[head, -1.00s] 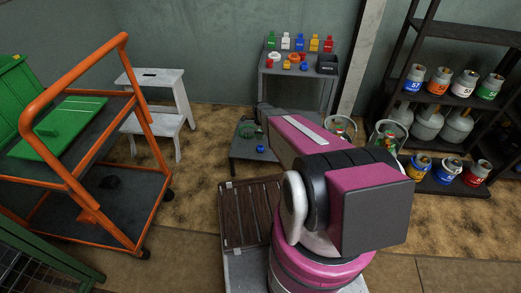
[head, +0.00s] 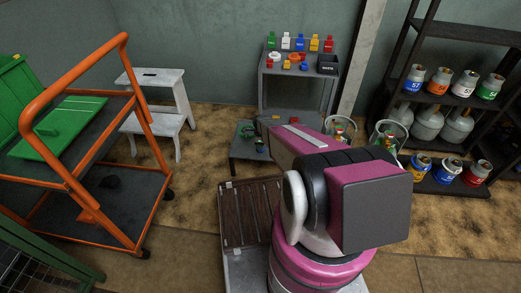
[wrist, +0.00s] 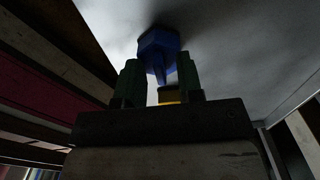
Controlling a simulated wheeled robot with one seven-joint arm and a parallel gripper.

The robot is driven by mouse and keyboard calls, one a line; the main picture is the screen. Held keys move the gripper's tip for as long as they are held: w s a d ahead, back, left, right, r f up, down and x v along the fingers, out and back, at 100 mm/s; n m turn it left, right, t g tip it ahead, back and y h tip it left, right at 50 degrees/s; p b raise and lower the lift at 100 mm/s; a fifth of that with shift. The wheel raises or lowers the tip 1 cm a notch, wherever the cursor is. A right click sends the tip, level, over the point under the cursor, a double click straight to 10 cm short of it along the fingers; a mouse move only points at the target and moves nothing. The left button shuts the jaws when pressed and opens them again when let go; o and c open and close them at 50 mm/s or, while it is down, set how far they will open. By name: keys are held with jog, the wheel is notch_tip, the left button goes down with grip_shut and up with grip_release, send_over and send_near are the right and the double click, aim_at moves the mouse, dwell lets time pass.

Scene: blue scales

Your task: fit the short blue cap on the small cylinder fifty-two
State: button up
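A blue cap (wrist: 158,45) with a six-sided head and a narrower stem rests on a grey surface in the wrist view. My gripper (wrist: 158,78) is right at it, with its two green fingers apart on either side of the stem. I see no clear contact. In the head view, my gripper is beside the low grey table, mostly hidden by my arm, and the blue cap (head: 259,147) shows as a small patch there. Small cylinders with coloured bands stand on the right rack, including a blue one on the upper shelf (head: 414,79) and one below (head: 447,170). Their numbers are too small to read surely.
The low grey table (head: 244,160) stands before a taller grey table (head: 300,75) with several coloured pieces and a black box (head: 327,65). A dark rack (head: 470,100) is at right. An orange trolley (head: 100,150) and white step stool (head: 155,100) are at left.

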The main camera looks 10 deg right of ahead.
grip_shut()
jog(key=shift+r, duration=0.1)
jog(key=shift+r, duration=1.95)
